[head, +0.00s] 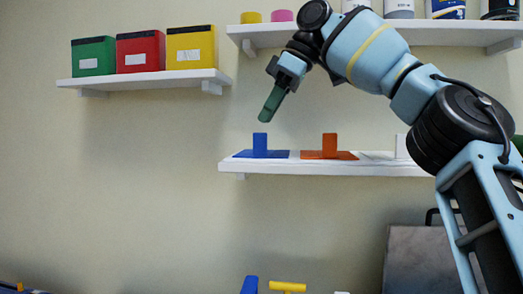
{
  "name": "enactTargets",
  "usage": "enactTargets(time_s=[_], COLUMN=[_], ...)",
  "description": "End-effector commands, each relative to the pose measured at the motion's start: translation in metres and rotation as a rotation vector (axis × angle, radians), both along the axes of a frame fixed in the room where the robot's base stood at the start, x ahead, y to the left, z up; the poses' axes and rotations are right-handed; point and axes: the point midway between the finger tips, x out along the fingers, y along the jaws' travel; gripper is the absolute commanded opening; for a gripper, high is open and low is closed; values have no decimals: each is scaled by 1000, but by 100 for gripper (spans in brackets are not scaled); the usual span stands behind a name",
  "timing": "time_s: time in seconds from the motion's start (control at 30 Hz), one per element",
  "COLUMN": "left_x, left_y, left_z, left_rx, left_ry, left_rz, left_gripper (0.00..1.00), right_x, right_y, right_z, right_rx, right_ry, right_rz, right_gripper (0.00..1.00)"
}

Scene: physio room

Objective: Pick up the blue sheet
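The blue sheet (243,155) lies flat near the left end of the lower white shelf, with a blue upright block (260,144) standing up from it. My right gripper (266,115) points down and left above the sheet, with a clear gap between its tips and the block. Its dark green fingers are seen edge-on, so I cannot tell whether they are open or shut. My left gripper is out of view.
An orange sheet (345,156) with an orange upright block lies right of the blue one on the lower shelf (330,168). Green (93,56), red (140,51) and yellow (191,48) boxes stand on the left shelf. The upper shelf (400,33) holds several cans.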

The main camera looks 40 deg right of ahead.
Motion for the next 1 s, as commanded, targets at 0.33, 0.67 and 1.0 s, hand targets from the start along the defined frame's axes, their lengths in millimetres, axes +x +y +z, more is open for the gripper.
enactTargets(time_s=[0.33, 0.67, 1.0], left_x=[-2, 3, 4], left_y=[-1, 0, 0], left_z=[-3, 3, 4], left_rx=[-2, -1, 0], left_ry=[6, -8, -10], left_rz=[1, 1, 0], left_gripper=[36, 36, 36], right_x=[7, 18, 27], right_y=[4, 4, 11], right_z=[-16, -47, -64], right_rx=[0, -1, -1], right_ry=[4, 4, 3], right_rz=[0, 2, 0], right_gripper=[34, 34, 34])
